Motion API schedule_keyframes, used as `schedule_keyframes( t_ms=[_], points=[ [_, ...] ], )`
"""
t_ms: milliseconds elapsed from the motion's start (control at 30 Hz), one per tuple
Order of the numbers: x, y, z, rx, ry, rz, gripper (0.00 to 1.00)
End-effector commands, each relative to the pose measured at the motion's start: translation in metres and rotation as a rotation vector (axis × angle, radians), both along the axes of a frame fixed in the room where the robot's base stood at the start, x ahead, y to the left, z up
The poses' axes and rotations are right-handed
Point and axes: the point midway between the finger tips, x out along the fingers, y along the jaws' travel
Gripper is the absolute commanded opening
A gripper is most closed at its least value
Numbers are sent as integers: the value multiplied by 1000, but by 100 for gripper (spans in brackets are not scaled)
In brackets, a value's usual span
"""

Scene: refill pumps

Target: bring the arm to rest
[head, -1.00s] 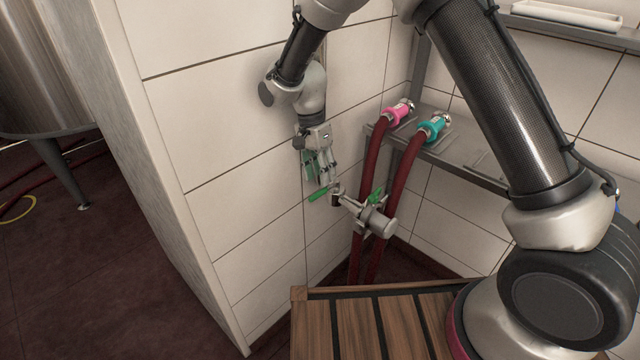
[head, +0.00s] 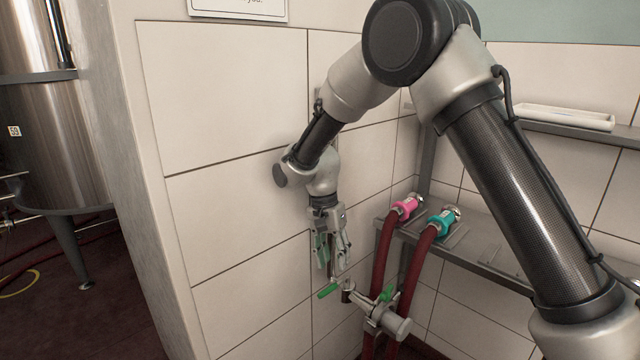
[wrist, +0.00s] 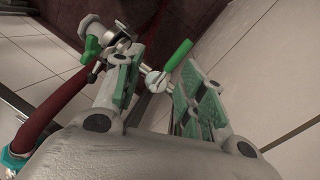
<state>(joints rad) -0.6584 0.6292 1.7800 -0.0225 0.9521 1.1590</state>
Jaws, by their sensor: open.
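My gripper (head: 331,268) hangs pointing down in front of the white tiled wall in the head view. Its green-padded fingers are apart with nothing held between them. Just below the fingertips is a metal valve fitting (head: 388,322) with green lever handles. One green handle (head: 328,291) lies right under my fingers; I cannot tell whether they touch. In the wrist view my open fingers (wrist: 160,100) show in front, with a green handle (wrist: 179,55) beyond the gap between them and another green handle (wrist: 91,48) at the upper left.
A grey shelf (head: 480,248) at the right carries two dark red hoses with a pink coupling (head: 407,206) and a teal coupling (head: 442,221). A white tray (head: 563,117) lies on a higher shelf. A steel tank (head: 60,150) stands at the left. The tiled wall (head: 225,200) is close beside my arm.

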Motion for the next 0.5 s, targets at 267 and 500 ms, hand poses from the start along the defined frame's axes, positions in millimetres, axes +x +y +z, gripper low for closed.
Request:
schedule_keyframes(
  t_ms=[267, 500],
  points=[
    [-49, -53, 28, 61, 111, 416, 40],
    [-87, -130, 99, 155, 75, 652, 40]
  ],
)
